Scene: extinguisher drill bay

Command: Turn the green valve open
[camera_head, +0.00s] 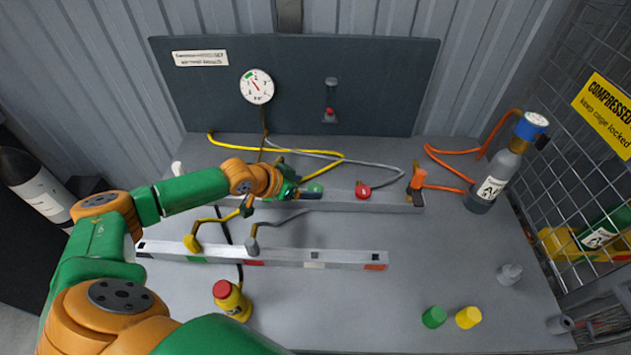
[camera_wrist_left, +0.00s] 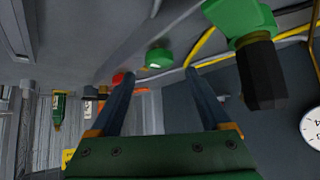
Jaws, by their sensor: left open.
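A small green knob (camera_head: 315,188) sits on the back metal rail, just beyond my left gripper's fingertips. My left gripper (camera_head: 305,194) is open, and its dark fingers reach along the rail from the left. In the left wrist view the round green knob (camera_wrist_left: 158,57) shows ahead of and between the two spread fingers (camera_wrist_left: 160,76), apart from both. A larger green body with a black faceted end (camera_wrist_left: 262,75) is close to that camera; I cannot tell whether it is a valve. My arm hides part of the rail. My right gripper is not in view.
A red knob (camera_head: 362,190) and an orange-handled fitting (camera_head: 417,180) stand farther right on the rail. Yellow, grey and orange hoses lie behind. The front bench centre is clear.

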